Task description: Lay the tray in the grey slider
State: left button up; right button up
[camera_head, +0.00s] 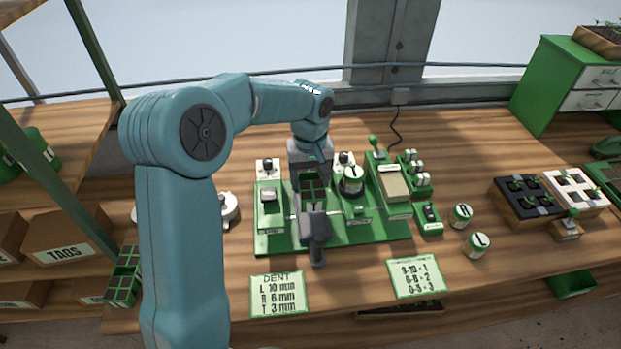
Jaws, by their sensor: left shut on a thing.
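My left gripper (313,211) hangs over the middle of the green seeder base (370,232). It appears shut on a small green tray with square cells (311,184), which shows between its grey fingers. The gripper hides much of the tray and the part of the base beneath it. I cannot make out the grey slider; it may be hidden there. I cannot tell whether the tray touches anything below. My right gripper is not in view.
Green celled trays (122,282) stand at the left. Cards (279,294) (416,278) lie in front. A black seedling tray (527,200) is at right.

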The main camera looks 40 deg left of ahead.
pick_arm(q)
jog(key=shift+w+a+f+b, duration=0.1)
jog(key=shift+w+f+b, duration=0.2)
jog(key=shift+f, duration=0.35)
jog(key=shift+f+b, duration=0.3)
jog(key=shift+f, duration=0.05)
jog(key=shift+s+f+b, duration=0.25)
jog(key=shift+f+b, duration=0.3)
jog(key=shift+f, duration=0.05)
jog(key=shift+w+f+b, duration=0.2)
jog(key=shift+f+b, duration=0.65)
jog(key=shift+f, duration=0.35)
notch_tip(320, 180, down, 2)
jog(key=shift+s+b, duration=0.15)
jog(key=shift+b, duration=0.65)
jog(key=shift+f+b, duration=0.65)
jog(key=shift+f, duration=0.25)
jog(key=o, duration=1.2)
